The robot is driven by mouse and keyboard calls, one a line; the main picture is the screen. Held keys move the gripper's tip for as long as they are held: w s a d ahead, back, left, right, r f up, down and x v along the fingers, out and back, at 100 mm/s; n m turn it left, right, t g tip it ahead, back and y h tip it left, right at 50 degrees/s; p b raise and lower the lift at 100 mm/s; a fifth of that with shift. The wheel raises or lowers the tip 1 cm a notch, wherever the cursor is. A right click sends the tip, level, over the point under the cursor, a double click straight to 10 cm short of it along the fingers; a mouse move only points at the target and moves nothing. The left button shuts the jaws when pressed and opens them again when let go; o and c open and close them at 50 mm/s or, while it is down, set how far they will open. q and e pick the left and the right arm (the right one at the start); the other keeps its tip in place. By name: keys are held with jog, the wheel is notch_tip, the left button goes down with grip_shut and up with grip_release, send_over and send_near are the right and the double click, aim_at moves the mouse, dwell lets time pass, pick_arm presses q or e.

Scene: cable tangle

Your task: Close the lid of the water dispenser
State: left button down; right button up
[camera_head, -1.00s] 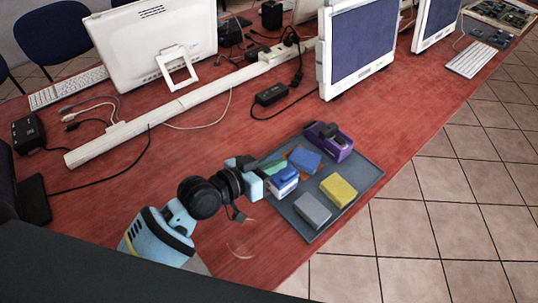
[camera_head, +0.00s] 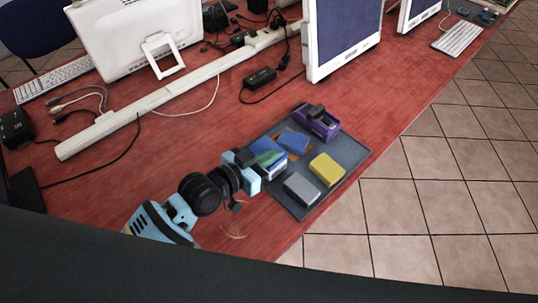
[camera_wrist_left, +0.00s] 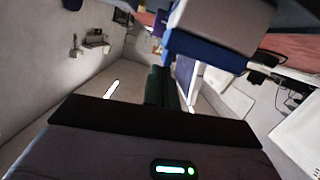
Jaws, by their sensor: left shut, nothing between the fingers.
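No water dispenser or lid shows clearly in either view. My left gripper (camera_head: 259,177) reaches in from the lower left in the head view. It is shut, with nothing between its fingers, at the left edge of a dark grey tray (camera_head: 333,163). A blue, white and green block (camera_head: 273,164) lies right beside its tip; I cannot tell if they touch. In the left wrist view, a white and blue shape (camera_wrist_left: 215,35) fills the upper middle, close to the camera. My right gripper is not in view.
The tray also holds a purple object (camera_head: 317,122), a blue block (camera_head: 293,141), a yellow block (camera_head: 327,170) and a grey block (camera_head: 302,188). Monitors, a white cable duct (camera_head: 140,110), a black adapter (camera_head: 260,77) and loose cables lie behind. Red tabletop is bare left of the tray.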

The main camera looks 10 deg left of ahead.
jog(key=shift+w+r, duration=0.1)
pick_arm(q)
jog(key=r+p, duration=0.2)
jog(key=r, duration=0.1)
jog(key=r+p, duration=0.1)
jog(key=r, duration=0.1)
jog(key=shift+s+a, duration=0.15)
jog(key=shift+a, duration=0.1)
jog(key=v, duration=0.9)
jog(key=shift+s+f+b, duration=0.3)
jog(key=shift+f, duration=0.1)
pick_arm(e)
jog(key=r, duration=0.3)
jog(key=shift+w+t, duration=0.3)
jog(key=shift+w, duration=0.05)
